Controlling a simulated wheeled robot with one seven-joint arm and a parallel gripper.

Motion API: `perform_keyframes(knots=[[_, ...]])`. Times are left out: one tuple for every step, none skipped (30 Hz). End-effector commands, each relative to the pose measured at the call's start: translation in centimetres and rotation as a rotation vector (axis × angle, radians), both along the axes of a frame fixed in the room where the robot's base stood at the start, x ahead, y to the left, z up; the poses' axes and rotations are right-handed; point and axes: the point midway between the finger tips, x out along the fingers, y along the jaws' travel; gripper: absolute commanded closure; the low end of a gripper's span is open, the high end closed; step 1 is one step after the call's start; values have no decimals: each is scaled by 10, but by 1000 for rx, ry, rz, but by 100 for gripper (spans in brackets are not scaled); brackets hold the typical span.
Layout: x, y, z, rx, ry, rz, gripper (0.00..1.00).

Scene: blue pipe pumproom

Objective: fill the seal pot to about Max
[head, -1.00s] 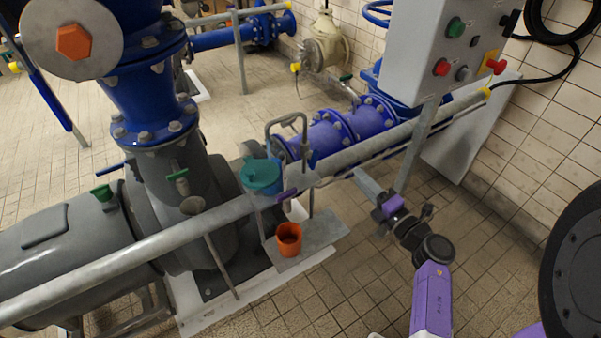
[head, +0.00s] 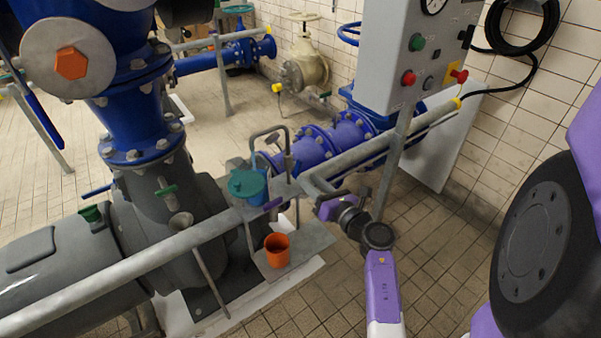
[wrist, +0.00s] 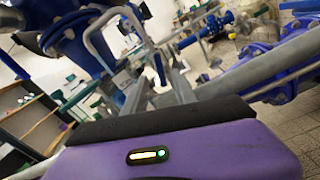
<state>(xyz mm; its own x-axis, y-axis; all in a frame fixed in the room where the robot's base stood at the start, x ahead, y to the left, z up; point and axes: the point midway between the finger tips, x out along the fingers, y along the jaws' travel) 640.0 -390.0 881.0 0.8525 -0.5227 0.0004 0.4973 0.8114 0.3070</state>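A teal pot with a lid (head: 248,184) stands on a small grey bracket by the rail; I take it to be the seal pot. Its level and any Max mark are not readable. An orange cup (head: 277,250) stands upright on a lower grey plate, its open top showing; its contents cannot be told. My gripper (head: 310,184) is beside the rail, to the right of the teal pot and apart from it and the cup. In the wrist view its two grey fingers (wrist: 160,88) stand apart with nothing held between them. A teal shape, probably the pot, shows beyond them (wrist: 122,79).
A grey handrail (head: 150,255) runs across in front of the pump (head: 150,225). A bent grey pipe (head: 272,132) rises behind the pot. A control box (head: 425,60) on a post stands right of my gripper. Tiled floor (head: 330,290) is open below the cup's plate.

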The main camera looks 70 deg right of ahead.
Motion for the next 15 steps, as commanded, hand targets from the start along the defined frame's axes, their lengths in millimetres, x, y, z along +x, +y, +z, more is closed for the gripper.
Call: perform_keyframes(knots=[[6, -6, 2, -2, -1, -2, 67], [10, -8, 1, 0, -1, 0, 67], [15, -11, 1, -1, 0, -1, 67], [18, -13, 1, -2, 1, -1, 67], [22, -15, 1, -1, 1, 0, 67], [26, -17, 1, -1, 0, -1, 67], [28, -19, 1, -1, 0, -1, 67], [31, -20, 1, 0, -1, 0, 67], [34, -22, 0, 1, -1, 0, 67], [36, -23, 1, 1, -1, 0, 67], [37, -24, 1, 0, -1, -1, 67], [38, -25, 1, 0, -1, -1, 67], [39, -25, 1, 0, -1, -1, 67], [40, -25, 0, 0, 0, -1, 67], [40, -25, 0, 1, 0, -1, 67]])
